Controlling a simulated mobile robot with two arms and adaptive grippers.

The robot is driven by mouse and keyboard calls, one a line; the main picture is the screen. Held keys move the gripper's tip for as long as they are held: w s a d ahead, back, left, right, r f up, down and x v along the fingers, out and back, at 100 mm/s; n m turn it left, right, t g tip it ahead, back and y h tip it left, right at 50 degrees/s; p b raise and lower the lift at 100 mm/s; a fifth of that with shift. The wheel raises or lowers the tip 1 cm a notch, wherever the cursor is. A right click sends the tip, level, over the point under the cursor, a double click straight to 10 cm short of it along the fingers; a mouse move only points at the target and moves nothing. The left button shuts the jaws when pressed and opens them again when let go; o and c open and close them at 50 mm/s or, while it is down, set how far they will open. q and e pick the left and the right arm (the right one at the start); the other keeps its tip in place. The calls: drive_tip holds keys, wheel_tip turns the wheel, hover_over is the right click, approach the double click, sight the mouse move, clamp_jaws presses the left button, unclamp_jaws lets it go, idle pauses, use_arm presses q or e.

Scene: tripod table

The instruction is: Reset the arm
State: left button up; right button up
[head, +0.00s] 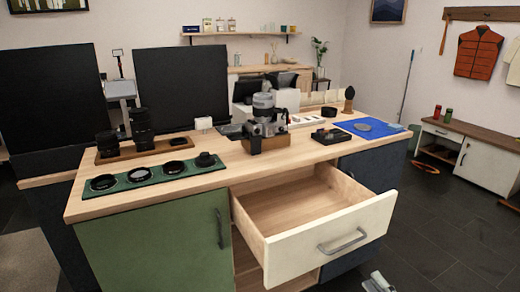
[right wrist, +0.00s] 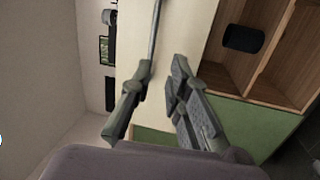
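The cream-fronted drawer (head: 330,238) of the workbench stands pulled out, and its wooden inside looks empty. Its grey bar handle (head: 343,241) is free. My right gripper (head: 378,282) shows at the bottom edge of the head view, below and right of the handle, apart from it and mostly cut off. In the right wrist view its two fingers (right wrist: 160,78) are spread with nothing between them. The cream drawer front (right wrist: 185,35) and the handle (right wrist: 156,25) lie beyond the fingertips. My left gripper is not in the head view.
The bench top (head: 215,178) holds a green lens mat (head: 145,178), a camera (head: 265,125) and a blue mat (head: 370,128). In the wrist view, a black cylinder (right wrist: 243,39) shows by open wooden shelves (right wrist: 272,75).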

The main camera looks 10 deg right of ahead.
drive_tip(key=s+f+m+g+h, duration=0.4)
drive_tip(key=f+m+g+h, duration=0.35)
drive_tip(key=f+m, duration=0.7)
drive_tip(key=s+a+f+m+g+y+p, duration=0.1)
drive_tip(key=s+a+f+m+g+p, duration=0.15)
drive_tip(key=s+a+f+g, duration=0.45)
drive_tip(key=s+a+f+m+g+y+p, duration=0.1)
drive_tip(key=s+a+f+g+p, duration=0.3)
drive_tip(key=s+f, duration=0.6)
use_arm(q)
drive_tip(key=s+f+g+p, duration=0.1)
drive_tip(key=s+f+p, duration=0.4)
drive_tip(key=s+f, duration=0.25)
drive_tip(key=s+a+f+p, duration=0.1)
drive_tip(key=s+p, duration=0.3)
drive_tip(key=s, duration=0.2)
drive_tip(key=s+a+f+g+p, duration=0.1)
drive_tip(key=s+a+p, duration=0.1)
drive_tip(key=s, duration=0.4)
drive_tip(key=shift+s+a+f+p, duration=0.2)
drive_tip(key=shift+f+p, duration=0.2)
drive_tip(key=shift+p, duration=0.45)
use_arm(e)
drive_tip(key=s+d+f, duration=0.1)
drive_tip(key=s+f, duration=0.1)
drive_tip(key=s, duration=0.7)
drive_tip(key=s+d+f, duration=0.1)
drive_tip(key=s+f, duration=0.2)
drive_tip(key=s, duration=0.6)
drive_tip(key=shift+s, duration=0.4)
